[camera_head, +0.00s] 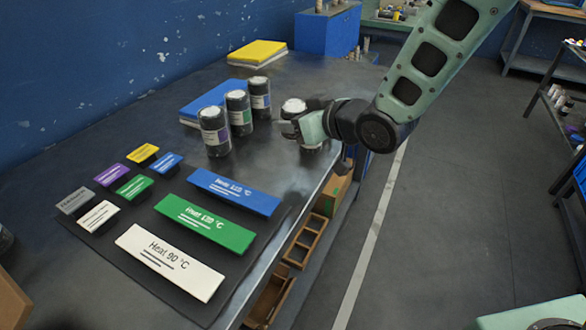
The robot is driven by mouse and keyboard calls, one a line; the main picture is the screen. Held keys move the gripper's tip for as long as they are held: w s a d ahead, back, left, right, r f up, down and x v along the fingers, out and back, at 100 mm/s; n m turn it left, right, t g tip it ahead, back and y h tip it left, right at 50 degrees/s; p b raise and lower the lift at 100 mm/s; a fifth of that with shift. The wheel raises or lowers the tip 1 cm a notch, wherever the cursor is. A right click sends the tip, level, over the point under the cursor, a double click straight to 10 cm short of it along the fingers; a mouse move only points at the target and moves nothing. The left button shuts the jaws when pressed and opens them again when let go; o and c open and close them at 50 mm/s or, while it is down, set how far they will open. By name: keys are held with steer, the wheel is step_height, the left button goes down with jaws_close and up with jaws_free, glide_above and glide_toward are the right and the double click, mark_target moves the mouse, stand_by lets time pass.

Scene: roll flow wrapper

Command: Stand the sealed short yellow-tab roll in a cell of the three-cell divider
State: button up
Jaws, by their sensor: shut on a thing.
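My gripper (289,130) is at the table's right edge, shut on a dark roll with a white top (293,106). The gripper hides most of this roll, and I cannot see its tab colour or whether it is sealed. Its base is hidden too, so I cannot tell if it touches the table. A wooden frame with several openings (318,222), perhaps the divider, is low beside the table's right edge. Its cells look empty, but part of it is cut off from view by the table.
Three dark rolls stand left of my gripper: a purple-label one (215,132), a green-label one (239,113) and another purple-label one (260,95). A blue pad (205,103) lies behind them. Coloured heat plates (205,219) cover the front mat.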

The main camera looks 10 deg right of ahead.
mark_target(295, 169)
step_height(295, 169, down, 10)
steer(key=shift+r+b, duration=0.2)
steer(key=shift+b, duration=0.3)
steer(key=shift+f, duration=0.1)
steer(key=shift+f, duration=0.15)
steer(key=o, duration=1.1)
steer(key=shift+c, duration=0.2)
